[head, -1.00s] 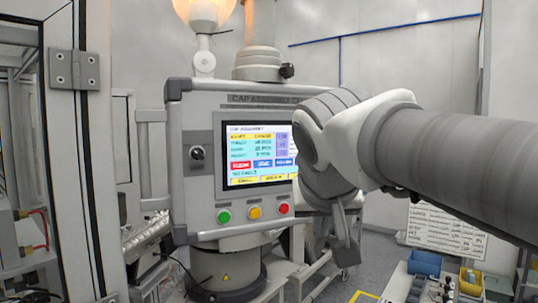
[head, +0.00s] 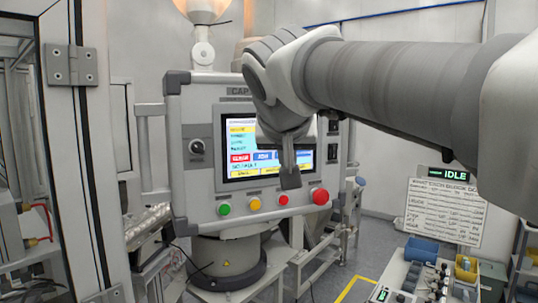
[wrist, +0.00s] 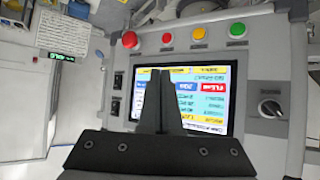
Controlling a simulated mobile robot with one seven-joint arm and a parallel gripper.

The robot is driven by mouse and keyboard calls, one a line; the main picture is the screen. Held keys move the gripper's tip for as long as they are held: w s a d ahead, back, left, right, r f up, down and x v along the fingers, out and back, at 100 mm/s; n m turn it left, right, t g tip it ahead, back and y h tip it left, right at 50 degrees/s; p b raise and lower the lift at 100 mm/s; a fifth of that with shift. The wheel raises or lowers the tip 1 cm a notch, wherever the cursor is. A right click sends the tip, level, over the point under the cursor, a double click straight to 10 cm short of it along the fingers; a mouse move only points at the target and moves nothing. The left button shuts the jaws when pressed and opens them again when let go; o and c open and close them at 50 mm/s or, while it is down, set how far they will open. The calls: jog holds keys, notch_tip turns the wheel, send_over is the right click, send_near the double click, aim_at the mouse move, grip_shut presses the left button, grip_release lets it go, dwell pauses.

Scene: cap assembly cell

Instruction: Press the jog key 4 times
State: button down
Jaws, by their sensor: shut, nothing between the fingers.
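The touchscreen (head: 240,136) is lit on a grey control panel. A row of coloured keys crosses it: a red key (head: 239,157) and, just right of it, a blue key (head: 263,155) that appears to read JOG. In the wrist view the screen is upside down, with the blue jog key (wrist: 187,87) left of the red key (wrist: 213,87). My gripper (head: 290,183) is shut and empty, in front of the screen's lower right part. In the wrist view the fingertips (wrist: 160,73) point at the screen, left of the jog key. Contact cannot be told.
Below the screen are green (head: 224,209), yellow (head: 254,204) and small red (head: 283,200) buttons and a large red mushroom button (head: 320,196). A selector knob (head: 197,147) is left of the screen. An IDLE sign (head: 449,173) and blue bins (head: 420,250) stand at right.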

aim_at(269, 155)
jog(key=shift+w+a+p, duration=0.4)
jog(key=shift+w+a, duration=0.15)
jog(key=shift+w, duration=0.55)
jog(key=shift+w+a+p, duration=0.45)
jog(key=shift+w+a, duration=0.05)
jog(key=shift+w, duration=0.65)
jog(key=shift+w+a+p, duration=0.4)
jog(key=shift+w+a, duration=0.15)
jog(key=shift+w, duration=0.55)
jog(key=shift+w, duration=0.1)
jog(key=shift+w+a, duration=0.2)
jog(key=shift+w, duration=0.1)
jog(key=shift+w+a, duration=0.1)
jog(key=shift+w, duration=0.15)
jog(key=shift+s+d+b, duration=0.3)
jog(key=shift+s+b, duration=0.1)
jog(key=shift+s, duration=0.25)
jog(key=shift+s+d+f+b, duration=0.15)
jog(key=shift+s+d+b, duration=0.05)
jog(key=shift+s+b, duration=0.2)
jog(key=shift+s+d+b, duration=0.25)
jog(key=shift+s+d, duration=0.05)
jog(key=shift+s, duration=0.3)
jog(key=shift+s+d+b, duration=0.25)
jog(key=shift+s+b, duration=0.05)
jog(key=shift+s, duration=0.35)
jog(key=shift+s+d+b, duration=0.25)
jog(key=shift+s+d, duration=0.05)
jog(key=shift+s, duration=0.3)
